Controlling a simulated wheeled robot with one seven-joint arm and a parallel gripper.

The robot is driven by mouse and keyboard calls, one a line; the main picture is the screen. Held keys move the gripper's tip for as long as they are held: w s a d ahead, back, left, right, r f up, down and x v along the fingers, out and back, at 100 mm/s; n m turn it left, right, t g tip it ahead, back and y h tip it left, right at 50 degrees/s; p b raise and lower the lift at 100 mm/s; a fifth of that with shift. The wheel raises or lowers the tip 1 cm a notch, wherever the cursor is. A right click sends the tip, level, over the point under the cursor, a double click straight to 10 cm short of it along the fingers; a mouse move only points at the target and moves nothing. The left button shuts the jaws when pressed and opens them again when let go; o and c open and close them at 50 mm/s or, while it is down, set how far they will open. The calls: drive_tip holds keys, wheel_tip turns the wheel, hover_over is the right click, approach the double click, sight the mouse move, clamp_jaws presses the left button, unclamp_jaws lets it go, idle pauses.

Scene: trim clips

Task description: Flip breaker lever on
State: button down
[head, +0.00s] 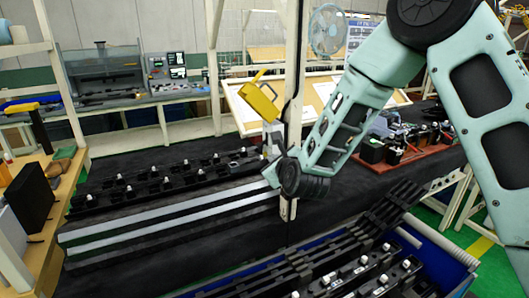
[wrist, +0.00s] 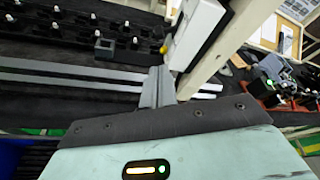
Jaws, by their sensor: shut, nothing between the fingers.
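A yellow box-like piece with a yellow lever-like bar (head: 259,76) at its top hangs tilted beside the upright post in the head view; I take it for the breaker. In the wrist view a white box (wrist: 198,35) on the post shows a small yellow part (wrist: 165,47) at its left edge. I cannot tell the lever's position for sure. My gripper (head: 272,145) is just below the yellow piece in the head view. In the wrist view its grey fingers (wrist: 157,82) are shut and empty, close to the white box's lower end. Contact cannot be told.
A dark bench carries black rails with white knobs (head: 160,180) and pale metal strips (head: 170,215). The post (head: 297,70) stands beside my gripper. A red tray of parts (head: 405,150) is at the right. A blue bin (head: 440,238) holds black strips in front.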

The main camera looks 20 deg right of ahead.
drive_tip(key=p+x, duration=0.5)
drive_tip(key=x, duration=0.5)
drive_tip(key=shift+a+f+b, duration=0.1)
drive_tip(key=shift+b, duration=0.2)
idle(0.4)
